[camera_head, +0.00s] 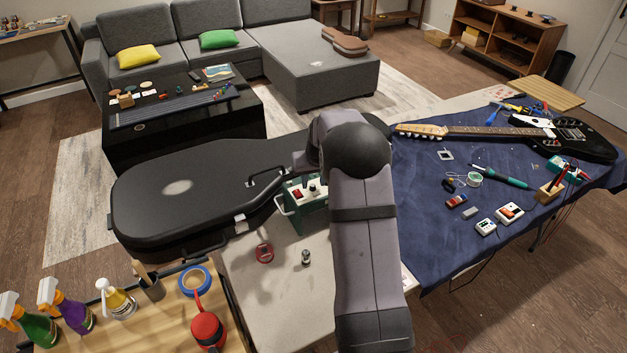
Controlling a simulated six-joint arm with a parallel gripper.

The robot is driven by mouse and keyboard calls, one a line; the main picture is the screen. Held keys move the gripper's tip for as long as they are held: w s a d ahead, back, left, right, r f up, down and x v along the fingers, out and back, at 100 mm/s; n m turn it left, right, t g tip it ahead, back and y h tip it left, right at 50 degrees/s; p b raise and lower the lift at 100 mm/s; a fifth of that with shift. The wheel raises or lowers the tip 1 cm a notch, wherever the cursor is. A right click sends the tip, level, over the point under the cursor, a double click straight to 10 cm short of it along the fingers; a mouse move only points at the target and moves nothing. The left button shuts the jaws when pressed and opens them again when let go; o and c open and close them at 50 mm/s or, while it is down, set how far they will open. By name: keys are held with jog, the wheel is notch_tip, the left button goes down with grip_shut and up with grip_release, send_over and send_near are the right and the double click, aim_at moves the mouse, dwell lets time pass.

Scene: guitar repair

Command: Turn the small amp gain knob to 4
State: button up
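A small green box (307,217) with a pale top panel stands on the light bench behind my arm. I take it to be the small amp, but cannot be sure. Its panel carries a red part (296,193) and a dark knob (313,189). The panel's markings and the knob's setting are too small to read. My arm covers the right part of the box. My arm rises from the bottom and bends over near the box. My gripper's fingers are hidden behind the arm, so I cannot see whether they touch a knob.
A black guitar case (150,205) lies left of the box. A red ring-shaped item (265,252) and a small metallic cylinder (306,258) are on the bench front. A blue mat (430,215) at right bears a guitar (580,140) and tools. Spray bottles (70,312) stand lower left.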

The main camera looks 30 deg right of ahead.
jog(key=shift+x, duration=0.9)
jog(key=shift+c, duration=0.6)
grip_shut()
jog(key=shift+m, duration=0.4)
jog(key=shift+w+a+m+h, duration=0.1)
jog(key=shift+m+h, duration=0.2)
jog(key=shift+m, duration=0.2)
jog(key=shift+w+a+f+m+h+b, duration=0.15)
jog(key=shift+m+h+b, duration=0.25)
jog(key=shift+m+b, duration=0.4)
jog(key=shift+m+g+h+b, duration=0.35)
jog(key=shift+m+b, duration=0.45)
jog(key=shift+m, duration=0.4)
